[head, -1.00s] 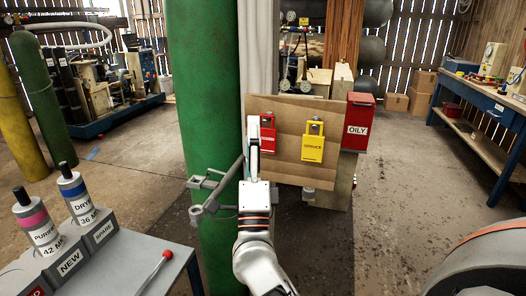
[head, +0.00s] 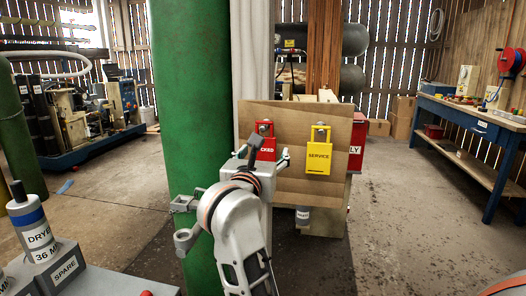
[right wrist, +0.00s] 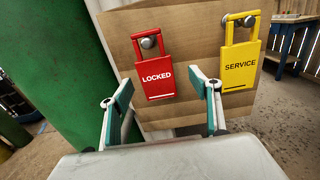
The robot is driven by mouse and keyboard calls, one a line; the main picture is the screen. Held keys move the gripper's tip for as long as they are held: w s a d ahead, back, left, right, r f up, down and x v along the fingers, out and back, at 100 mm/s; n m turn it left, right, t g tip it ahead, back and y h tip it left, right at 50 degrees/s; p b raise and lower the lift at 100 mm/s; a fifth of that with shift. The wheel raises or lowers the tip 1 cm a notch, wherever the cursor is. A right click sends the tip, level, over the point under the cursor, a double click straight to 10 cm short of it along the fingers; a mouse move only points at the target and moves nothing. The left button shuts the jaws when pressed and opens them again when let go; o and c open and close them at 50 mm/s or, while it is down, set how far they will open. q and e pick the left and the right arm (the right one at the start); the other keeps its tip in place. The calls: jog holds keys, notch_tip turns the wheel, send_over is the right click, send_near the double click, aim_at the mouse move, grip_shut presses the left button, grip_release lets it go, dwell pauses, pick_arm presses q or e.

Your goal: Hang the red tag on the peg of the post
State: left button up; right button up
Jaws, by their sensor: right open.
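The red tag (head: 265,150), marked LOCKED, hangs by its loop from a round metal knob on a brown board (head: 285,190). In the right wrist view the red tag (right wrist: 157,79) shows whole and upright. My right gripper (head: 262,158) is in front of the board at the red tag, hiding part of it in the head view. In the right wrist view its fingers (right wrist: 161,95) are apart, with nothing between them and the tag just beyond. My left gripper is out of view.
A yellow SERVICE tag (head: 318,155) hangs on the board right of the red tag. A red box (head: 357,140) is partly hidden behind the board. The green column (head: 185,100) stands close on the left. A blue workbench (head: 470,125) stands at right.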

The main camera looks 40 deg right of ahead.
aim_at(264, 147)
jog(key=x, duration=0.3)
jog(key=b+x, duration=0.1)
jog(key=x, duration=0.1)
jog(key=shift+w+a, duration=0.25)
jog(key=shift+w, duration=0.05)
jog(key=c, duration=1.3)
jog(key=shift+r, duration=0.15)
